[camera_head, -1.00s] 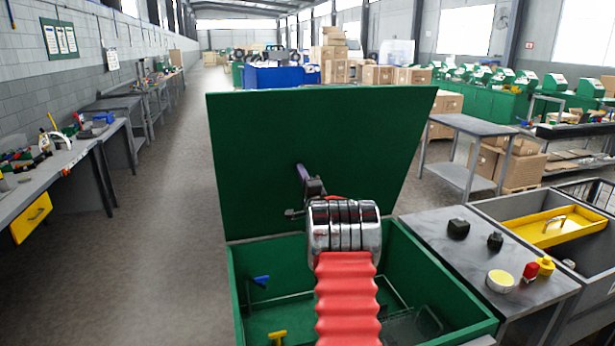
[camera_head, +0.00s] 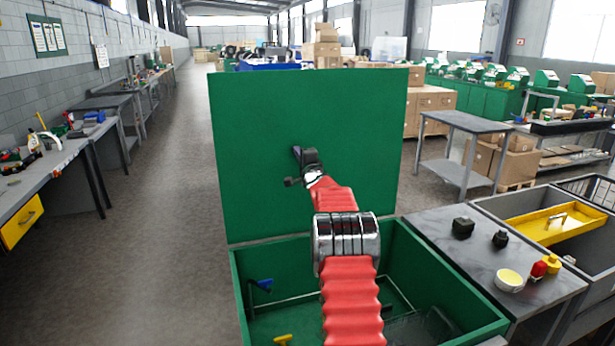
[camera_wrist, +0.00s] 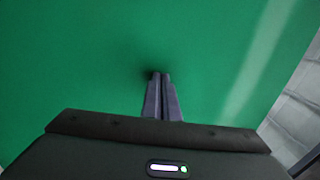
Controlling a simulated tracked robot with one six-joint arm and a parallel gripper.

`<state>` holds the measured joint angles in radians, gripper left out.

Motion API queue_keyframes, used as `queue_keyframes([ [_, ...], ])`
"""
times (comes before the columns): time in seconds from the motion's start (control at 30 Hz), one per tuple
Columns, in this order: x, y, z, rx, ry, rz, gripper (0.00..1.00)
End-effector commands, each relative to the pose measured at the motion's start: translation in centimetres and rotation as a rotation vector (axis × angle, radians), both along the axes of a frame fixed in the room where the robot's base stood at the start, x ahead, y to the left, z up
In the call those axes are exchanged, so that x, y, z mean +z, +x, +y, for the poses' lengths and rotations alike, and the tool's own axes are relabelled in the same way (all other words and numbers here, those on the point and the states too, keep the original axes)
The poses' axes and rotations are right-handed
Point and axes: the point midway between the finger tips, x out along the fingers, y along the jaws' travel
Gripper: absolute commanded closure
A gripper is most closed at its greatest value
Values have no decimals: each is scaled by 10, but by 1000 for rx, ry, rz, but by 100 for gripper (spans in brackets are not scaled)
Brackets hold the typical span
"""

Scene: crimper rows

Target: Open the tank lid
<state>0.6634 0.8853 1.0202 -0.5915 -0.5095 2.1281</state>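The green tank (camera_head: 462,296) stands in front of me with its green lid (camera_head: 310,110) raised, close to upright at the back. My gripper (camera_head: 297,153) is at the inner face of the lid, near its middle. In the wrist view the lid (camera_wrist: 80,60) fills most of the picture, and the fingers of my gripper (camera_wrist: 160,76) lie side by side, shut, with their tips at or very near the green surface. Nothing shows between the fingers. Inside the tank are a blue-handled tool (camera_head: 264,284) and a yellow piece (camera_head: 283,339), partly hidden by the rim and my arm.
Right of the tank is a grey table (camera_head: 455,246) with black pieces, a yellow-white round tub (camera_head: 509,280) and small red and yellow items. A grey bin with a yellow tray (camera_head: 548,224) stands beyond. The floor (camera_head: 150,240) at left is clear up to the workbenches.

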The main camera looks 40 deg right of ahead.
Motion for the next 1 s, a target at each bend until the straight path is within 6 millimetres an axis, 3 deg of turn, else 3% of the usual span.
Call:
queue_keyframes([
  [0.5,2,34,-5,12,-2,-2,100],
  [1.0,2,39,-6,13,-1,-3,100],
])
